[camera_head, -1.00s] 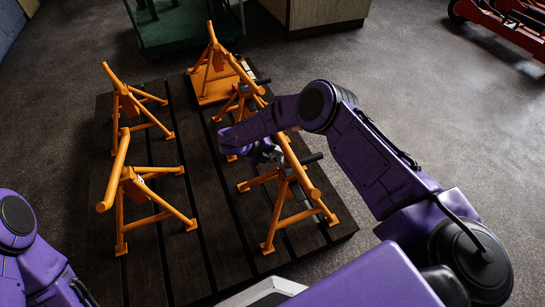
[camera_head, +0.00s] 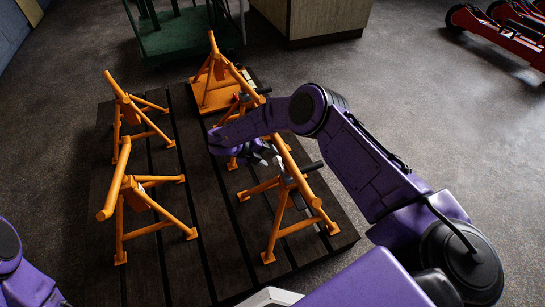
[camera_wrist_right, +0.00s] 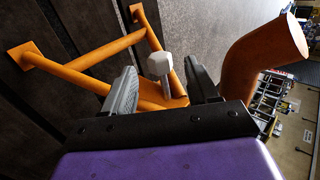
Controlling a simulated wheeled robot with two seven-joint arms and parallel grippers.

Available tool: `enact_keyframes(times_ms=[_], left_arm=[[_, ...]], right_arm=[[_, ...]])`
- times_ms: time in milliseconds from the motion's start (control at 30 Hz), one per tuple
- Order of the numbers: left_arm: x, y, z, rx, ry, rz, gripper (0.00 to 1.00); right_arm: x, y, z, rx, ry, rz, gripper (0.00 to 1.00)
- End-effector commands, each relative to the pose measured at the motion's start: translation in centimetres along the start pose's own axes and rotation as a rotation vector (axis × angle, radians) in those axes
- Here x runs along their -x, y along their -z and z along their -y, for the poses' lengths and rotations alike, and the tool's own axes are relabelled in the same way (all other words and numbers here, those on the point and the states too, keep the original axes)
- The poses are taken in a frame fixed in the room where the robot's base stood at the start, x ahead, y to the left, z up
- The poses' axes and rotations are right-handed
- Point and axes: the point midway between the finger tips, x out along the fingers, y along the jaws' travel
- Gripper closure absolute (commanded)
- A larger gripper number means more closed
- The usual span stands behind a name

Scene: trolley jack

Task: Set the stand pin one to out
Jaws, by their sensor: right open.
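Several orange stands stand on a dark slatted pallet (camera_head: 215,235). My right gripper (camera_head: 264,157) is beside the front right stand (camera_head: 277,222) in the head view, partly hidden by my own forearm. In the right wrist view my right gripper (camera_wrist_right: 162,84) is open, with its two grey fingers apart. A pale grey pin head (camera_wrist_right: 160,65) with flat sides shows between the fingers, with visible gaps on both sides. The orange stand (camera_wrist_right: 95,48) shows behind it. The pin itself is hidden in the head view. My left gripper is out of view.
Other orange stands are at the front left (camera_head: 130,205), back left (camera_head: 128,105) and back right (camera_head: 212,75). A dark lever (camera_head: 312,167) sticks out right of the front right stand. A green cart (camera_head: 185,35) and a cabinet (camera_head: 322,20) stand behind.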

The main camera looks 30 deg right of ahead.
Motion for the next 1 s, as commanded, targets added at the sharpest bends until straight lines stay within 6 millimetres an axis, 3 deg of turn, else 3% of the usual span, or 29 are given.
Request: enact_keyframes(times_ms=[100, 300, 867, 1000], left_arm=[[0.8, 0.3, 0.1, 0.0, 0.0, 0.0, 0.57], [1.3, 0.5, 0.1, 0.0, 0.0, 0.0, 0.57], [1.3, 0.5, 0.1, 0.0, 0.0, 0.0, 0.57], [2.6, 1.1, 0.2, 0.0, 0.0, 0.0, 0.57]], right_arm=[[3.4, -0.1, 0.2, -0.001, -0.001, 0.004, 0.41], [6.8, -0.1, 0.1, -0.001, 0.0, 0.003, 0.41], [7.4, 0.0, 0.0, 0.0, 0.0, 0.0, 0.41], [8.5, -0.1, 1.1, -0.001, 0.0, 0.001, 0.41]])
